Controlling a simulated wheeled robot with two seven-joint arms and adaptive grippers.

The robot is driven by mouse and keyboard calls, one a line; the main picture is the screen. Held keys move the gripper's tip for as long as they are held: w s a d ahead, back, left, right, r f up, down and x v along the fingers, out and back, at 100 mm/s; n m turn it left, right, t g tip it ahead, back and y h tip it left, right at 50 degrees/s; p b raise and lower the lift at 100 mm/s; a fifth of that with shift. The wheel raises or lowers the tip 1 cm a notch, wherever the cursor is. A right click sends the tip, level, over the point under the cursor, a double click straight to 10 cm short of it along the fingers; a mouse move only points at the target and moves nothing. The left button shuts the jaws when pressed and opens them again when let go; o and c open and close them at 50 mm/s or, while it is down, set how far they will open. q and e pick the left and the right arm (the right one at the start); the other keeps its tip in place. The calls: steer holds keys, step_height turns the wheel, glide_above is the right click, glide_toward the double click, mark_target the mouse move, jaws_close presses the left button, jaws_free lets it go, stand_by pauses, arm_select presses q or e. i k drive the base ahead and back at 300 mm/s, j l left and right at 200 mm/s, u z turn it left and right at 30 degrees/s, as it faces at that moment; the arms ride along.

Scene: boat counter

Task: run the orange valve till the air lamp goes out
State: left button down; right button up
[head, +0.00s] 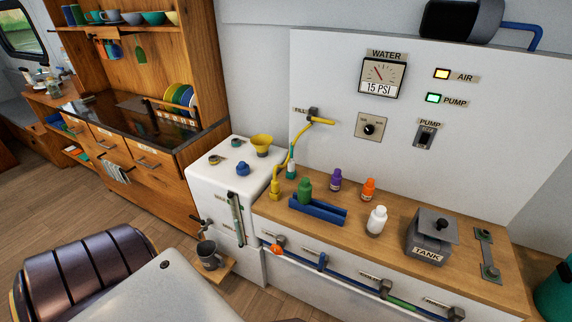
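The orange valve (270,248) sits at the left end of the pipe along the counter's front face, below the worktop. The water gauge (382,76) has a plate reading 15 PSI. Neither of my grippers shows in the head view.
A blue valve (322,261) and further valves follow along the pipe. Bottles, a blue tray (318,209) and a grey TANK box (431,234) stand on the worktop (345,240). A grey mug (209,255) stands on a small shelf left of the orange valve.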

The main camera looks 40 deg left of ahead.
mark_target(277, 249)
steer(key=u, duration=1.35)
